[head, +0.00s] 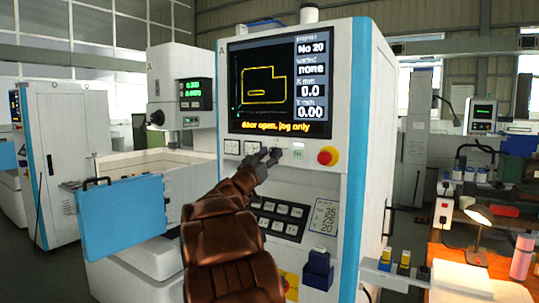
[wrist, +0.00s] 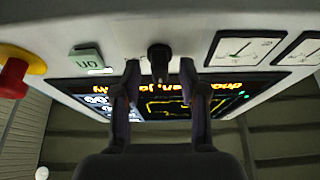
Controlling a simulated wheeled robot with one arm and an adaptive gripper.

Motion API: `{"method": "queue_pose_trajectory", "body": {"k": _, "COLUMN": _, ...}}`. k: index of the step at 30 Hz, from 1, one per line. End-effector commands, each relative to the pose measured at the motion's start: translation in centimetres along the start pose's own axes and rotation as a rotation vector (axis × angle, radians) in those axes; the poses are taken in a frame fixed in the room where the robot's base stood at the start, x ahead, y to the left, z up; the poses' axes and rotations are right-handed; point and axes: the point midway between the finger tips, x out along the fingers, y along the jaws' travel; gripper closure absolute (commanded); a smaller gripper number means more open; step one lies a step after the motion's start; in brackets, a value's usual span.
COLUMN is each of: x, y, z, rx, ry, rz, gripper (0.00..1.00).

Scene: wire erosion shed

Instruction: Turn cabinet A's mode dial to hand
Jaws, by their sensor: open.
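Cabinet A (head: 355,90) stands in front of me, marked A, with a lit screen (head: 262,85) that reads "door open, jog only". The mode dial (wrist: 159,55) is a small black knob on the panel strip beside the screen, seen upside down in the wrist view. My gripper (wrist: 160,72) is open, with one finger to each side of the dial in the picture. I cannot tell whether the fingers touch it. In the head view my gripper (head: 266,160) is at the strip below the screen and largely hides the dial. The dial's setting is not readable.
A red stop button (head: 327,156) on a yellow ring and a green button (wrist: 88,58) sit on one side of the dial. Two square gauges (wrist: 243,48) sit on the other. A blue panel (head: 122,215) with a handle juts out at left. A cluttered bench (head: 470,275) stands at right.

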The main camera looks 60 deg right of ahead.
Motion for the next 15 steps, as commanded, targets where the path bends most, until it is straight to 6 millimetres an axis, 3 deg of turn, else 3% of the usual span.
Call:
{"method": "queue_pose_trajectory", "body": {"k": 6, "x": -0.01, "y": 0.0, "z": 0.02, "rx": 0.0, "ry": 0.0, "rz": 0.0, "gripper": 0.58}}
{"method": "queue_pose_trajectory", "body": {"k": 15, "x": -0.03, "y": 0.0, "z": 0.03, "rx": 0.0, "ry": 0.0, "rz": 0.0, "gripper": 0.9}}
